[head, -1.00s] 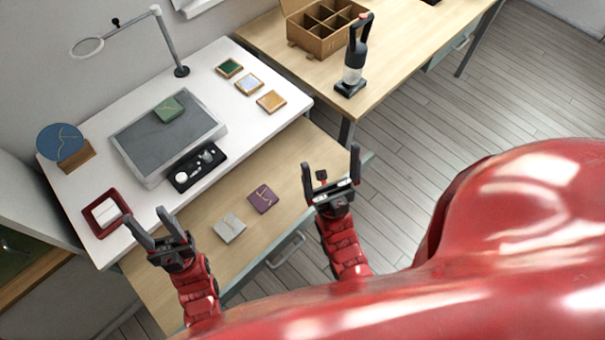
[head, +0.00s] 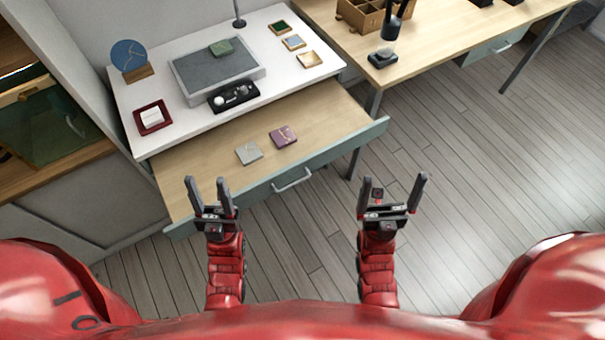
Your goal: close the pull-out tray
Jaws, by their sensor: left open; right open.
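The pull-out tray (head: 215,170) is a light wood board with a grey-green front edge and a metal handle (head: 292,180). It stands pulled out from under the white desk top (head: 150,98). A grey tile (head: 248,153) and a purple tile with gold seams (head: 283,137) lie on it. My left gripper (head: 208,184) is open and empty, over the tray's front edge, left of the handle. My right gripper (head: 391,186) is open and empty, right of the handle and in front of the tray's right end. Neither appears to hold anything.
The desk top bears a grey mat tray (head: 190,92), a black tool tray (head: 222,103), a red frame (head: 139,125), a blue disc on a stand (head: 129,56) and several small tiles. A wooden cabinet (head: 30,185) stands at left. Open floor (head: 470,200) lies at right.

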